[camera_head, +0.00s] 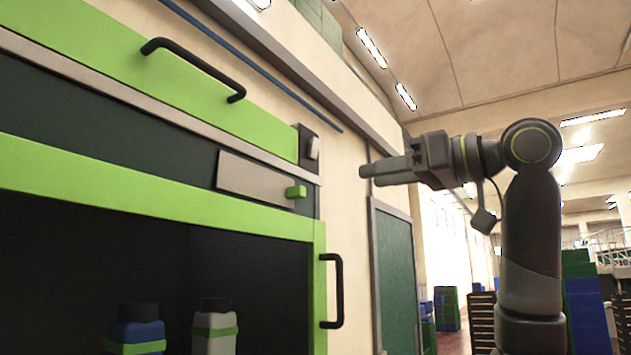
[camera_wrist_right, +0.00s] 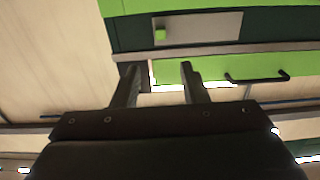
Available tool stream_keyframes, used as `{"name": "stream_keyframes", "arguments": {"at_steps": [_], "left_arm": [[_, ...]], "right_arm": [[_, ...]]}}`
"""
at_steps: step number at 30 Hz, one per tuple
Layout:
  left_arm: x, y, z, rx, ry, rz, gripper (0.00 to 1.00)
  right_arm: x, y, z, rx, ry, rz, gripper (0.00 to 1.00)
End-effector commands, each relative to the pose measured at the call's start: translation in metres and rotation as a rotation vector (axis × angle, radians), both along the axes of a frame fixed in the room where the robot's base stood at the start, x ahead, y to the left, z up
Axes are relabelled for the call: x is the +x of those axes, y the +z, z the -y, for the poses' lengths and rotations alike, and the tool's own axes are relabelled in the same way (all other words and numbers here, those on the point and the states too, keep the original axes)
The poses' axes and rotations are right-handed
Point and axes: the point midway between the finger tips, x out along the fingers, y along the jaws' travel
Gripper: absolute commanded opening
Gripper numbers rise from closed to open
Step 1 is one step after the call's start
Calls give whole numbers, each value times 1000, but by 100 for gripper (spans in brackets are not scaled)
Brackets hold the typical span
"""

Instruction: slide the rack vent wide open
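The rack vent is a flat grey slide plate (camera_head: 255,180) with a small green knob (camera_head: 296,191) at its right end. It lies on the dark band of the green rack, near the band's right end. In the right wrist view the plate (camera_wrist_right: 205,27) and knob (camera_wrist_right: 160,35) appear upside down, beyond the fingers. My right gripper (camera_head: 368,172) is to the right of the knob, apart from it, pointing left. The right wrist view shows its two fingers (camera_wrist_right: 160,70) spread with nothing between them. My left gripper is not in view.
A black handle (camera_head: 195,68) is on the upper green panel and another handle (camera_head: 333,290) on the right green edge. A small dark box (camera_head: 308,147) sits above the knob. Bottles (camera_head: 214,328) stand inside the rack. Stacked crates (camera_head: 585,300) stand far right.

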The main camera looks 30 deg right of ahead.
Motion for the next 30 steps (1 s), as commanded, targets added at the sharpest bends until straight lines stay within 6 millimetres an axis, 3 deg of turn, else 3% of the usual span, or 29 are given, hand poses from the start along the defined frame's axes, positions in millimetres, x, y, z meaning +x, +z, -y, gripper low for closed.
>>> {"name": "stream_keyframes", "arguments": {"at_steps": [3, 5, 15, 21, 30], "left_arm": [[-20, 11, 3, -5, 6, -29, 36], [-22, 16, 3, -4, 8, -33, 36], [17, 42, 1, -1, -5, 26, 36], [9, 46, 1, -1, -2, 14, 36], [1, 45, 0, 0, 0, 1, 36]], "right_arm": [[27, 3, -12, -2, 3, -6, 40], [40, 3, -17, -2, 5, -6, 40], [96, 3, -41, -2, 4, -2, 40], [110, 1, -46, -2, 2, -1, 40], [111, 1, -46, -1, 1, -1, 39]]}}
